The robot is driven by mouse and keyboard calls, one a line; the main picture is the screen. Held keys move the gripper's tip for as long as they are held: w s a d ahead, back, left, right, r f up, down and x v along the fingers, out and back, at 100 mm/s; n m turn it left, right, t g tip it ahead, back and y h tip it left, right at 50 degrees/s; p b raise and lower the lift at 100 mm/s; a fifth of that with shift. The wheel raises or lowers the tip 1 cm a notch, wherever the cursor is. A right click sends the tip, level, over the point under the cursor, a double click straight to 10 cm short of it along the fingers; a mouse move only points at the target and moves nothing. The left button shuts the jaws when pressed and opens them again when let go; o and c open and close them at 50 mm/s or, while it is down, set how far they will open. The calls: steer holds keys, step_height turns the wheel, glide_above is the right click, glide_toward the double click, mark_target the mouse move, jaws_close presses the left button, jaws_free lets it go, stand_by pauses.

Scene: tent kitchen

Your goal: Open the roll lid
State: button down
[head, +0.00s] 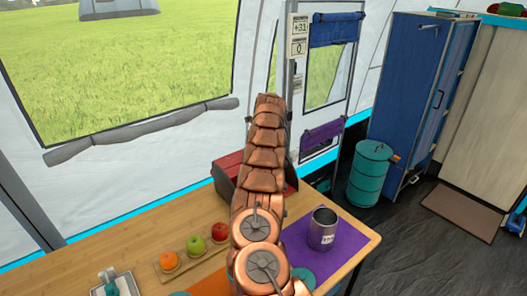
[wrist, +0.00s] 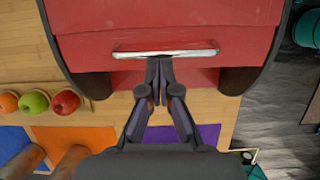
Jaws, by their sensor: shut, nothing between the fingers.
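The red roll lid (wrist: 165,25) fills the top of the wrist view, between dark side walls. A silver bar handle (wrist: 165,54) runs across its lower part. My gripper (wrist: 158,72) is shut and empty, with its fingertips just below the middle of the handle in the picture. I cannot tell whether they touch it. In the head view, the red box with the lid (head: 228,167) stands at the table's back edge, mostly hidden by my copper-coloured arm. My gripper is hidden there.
A wooden board with an orange (head: 169,261), a green apple (head: 196,244) and a red apple (head: 220,231) lies on the table left of my arm. A metal mug (head: 323,229) stands on a purple mat (head: 346,238) to the right. A teal barrel (head: 368,176) stands on the floor beyond.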

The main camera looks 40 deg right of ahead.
steer(key=shift+w, duration=0.35)
steer(key=shift+a, duration=0.1)
stand_by(0.3)
steer(key=v, duration=1.2)
steer(key=shift+w+a, duration=0.1)
steer(key=shift+w, duration=0.05)
